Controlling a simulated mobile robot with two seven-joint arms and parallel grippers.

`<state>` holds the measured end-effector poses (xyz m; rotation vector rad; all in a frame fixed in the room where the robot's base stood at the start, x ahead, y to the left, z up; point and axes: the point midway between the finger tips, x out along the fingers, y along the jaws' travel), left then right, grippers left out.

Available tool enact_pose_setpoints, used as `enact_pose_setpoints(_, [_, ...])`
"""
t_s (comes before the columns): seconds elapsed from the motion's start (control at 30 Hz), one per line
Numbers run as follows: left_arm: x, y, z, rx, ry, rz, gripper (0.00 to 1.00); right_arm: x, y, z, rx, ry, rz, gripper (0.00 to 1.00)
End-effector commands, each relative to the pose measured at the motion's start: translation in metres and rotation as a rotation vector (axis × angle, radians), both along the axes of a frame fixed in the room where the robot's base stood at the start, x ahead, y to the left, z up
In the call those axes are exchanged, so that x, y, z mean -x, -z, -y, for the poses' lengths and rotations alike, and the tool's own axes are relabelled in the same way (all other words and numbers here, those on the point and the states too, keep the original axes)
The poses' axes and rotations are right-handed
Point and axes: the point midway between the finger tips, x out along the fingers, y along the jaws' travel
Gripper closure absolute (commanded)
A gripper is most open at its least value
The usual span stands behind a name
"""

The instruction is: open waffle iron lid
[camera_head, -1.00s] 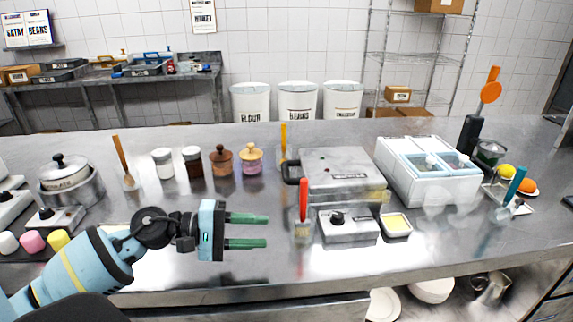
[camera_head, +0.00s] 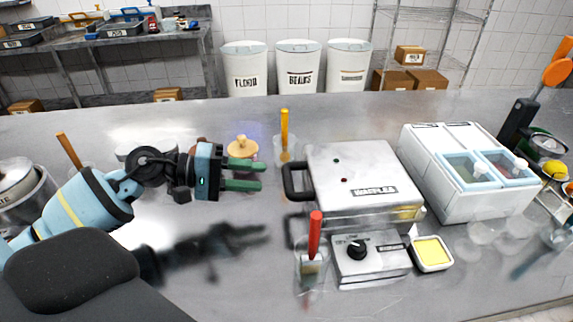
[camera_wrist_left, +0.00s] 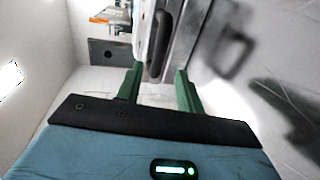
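The waffle iron (camera_head: 365,183) stands on the steel counter with its silver lid shut. Its dark loop handle (camera_head: 296,181) sticks out on the left side. My left gripper (camera_head: 262,174) has green fingers, open and empty, a short way left of the handle and pointing at it. In the left wrist view the open fingers (camera_wrist_left: 158,85) have the dark handle (camera_wrist_left: 158,45) ahead, between their lines and nearer the left finger; they look apart from it. My right gripper is not in view.
A cup with a red-handled tool (camera_head: 313,250) and a control box (camera_head: 370,258) stand in front of the iron. A cup with a yellow tool (camera_head: 285,150) stands behind the handle. A white bin (camera_head: 470,200) is at right, and a yellow-filled dish (camera_head: 432,253) is at front right.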

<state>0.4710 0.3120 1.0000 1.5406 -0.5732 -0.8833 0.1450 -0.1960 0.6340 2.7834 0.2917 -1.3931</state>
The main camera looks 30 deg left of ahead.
Motion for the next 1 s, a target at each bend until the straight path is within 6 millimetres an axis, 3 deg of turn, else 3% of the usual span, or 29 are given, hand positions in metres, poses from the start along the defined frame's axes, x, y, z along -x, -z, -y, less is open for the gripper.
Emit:
enact_pose_setpoints(0.4, [-0.004,0.0,0.004,0.002,-0.001,0.002,0.63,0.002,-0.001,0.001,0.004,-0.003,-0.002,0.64])
enact_pose_setpoints(1.0, [-0.043,0.012,0.055,0.003,-0.002,0.004,0.63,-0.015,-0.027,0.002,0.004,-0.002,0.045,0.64])
